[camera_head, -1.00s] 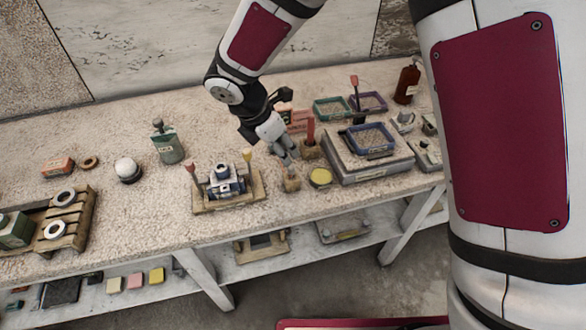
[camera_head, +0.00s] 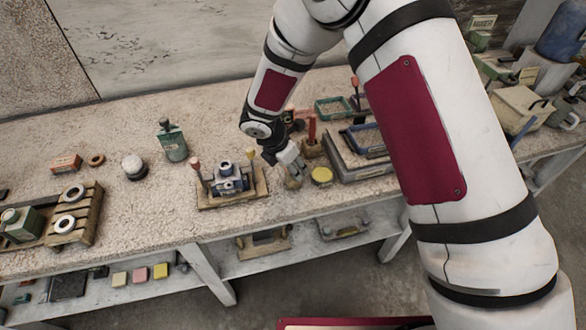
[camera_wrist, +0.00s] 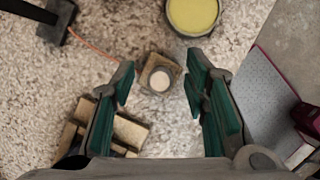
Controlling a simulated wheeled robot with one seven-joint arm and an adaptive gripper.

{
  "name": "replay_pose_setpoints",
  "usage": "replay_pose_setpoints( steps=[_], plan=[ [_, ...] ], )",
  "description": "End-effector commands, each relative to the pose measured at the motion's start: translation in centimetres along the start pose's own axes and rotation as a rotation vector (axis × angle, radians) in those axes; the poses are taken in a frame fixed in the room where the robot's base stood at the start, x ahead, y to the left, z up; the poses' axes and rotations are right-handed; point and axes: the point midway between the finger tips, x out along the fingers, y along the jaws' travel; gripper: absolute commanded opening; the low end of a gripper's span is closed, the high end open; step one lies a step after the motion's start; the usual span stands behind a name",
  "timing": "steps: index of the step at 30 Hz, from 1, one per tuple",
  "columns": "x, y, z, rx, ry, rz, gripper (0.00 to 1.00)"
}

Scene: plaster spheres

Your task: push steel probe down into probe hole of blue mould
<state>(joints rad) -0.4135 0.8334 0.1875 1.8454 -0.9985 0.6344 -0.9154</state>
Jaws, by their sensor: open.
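The blue mould (camera_head: 229,184) sits in a wooden tray (camera_head: 232,202) on the bench, between a red-topped post and a yellow-topped post. My gripper (camera_head: 296,171) is to its right, pointing down over a small wooden block (camera_head: 293,184). In the wrist view the block (camera_wrist: 151,92) lies between the open, green-padded fingers (camera_wrist: 160,87). A pale round top (camera_wrist: 160,80), perhaps the steel probe's end, shows in the block. The fingers do not visibly touch it. The mould's probe hole cannot be made out. A tray corner shows at lower left (camera_wrist: 127,133).
A yellow-filled round dish (camera_head: 321,175) stands close right of the block, and also shows in the wrist view (camera_wrist: 193,14). A red-handled tool (camera_head: 312,130) stands behind. A grey slab with trays (camera_head: 350,172) lies right.

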Motion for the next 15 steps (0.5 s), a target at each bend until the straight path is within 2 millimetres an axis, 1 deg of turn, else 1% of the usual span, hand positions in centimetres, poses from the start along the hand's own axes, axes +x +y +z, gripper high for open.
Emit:
replay_pose_setpoints(
  steps=[6,8,9,11,12,15],
  plan=[
    [0.08,0.03,0.03,0.001,0.000,0.001,0.41],
    [0.08,0.02,0.03,0.001,0.000,0.001,0.28],
    [0.07,0.02,0.03,0.001,0.000,0.001,0.19],
    [0.07,0.02,0.03,0.001,0.000,0.000,0.05],
    [0.07,0.02,0.03,0.001,0.000,0.000,0.00],
    [0.07,0.02,0.03,0.001,0.000,0.000,0.00]
  ],
)
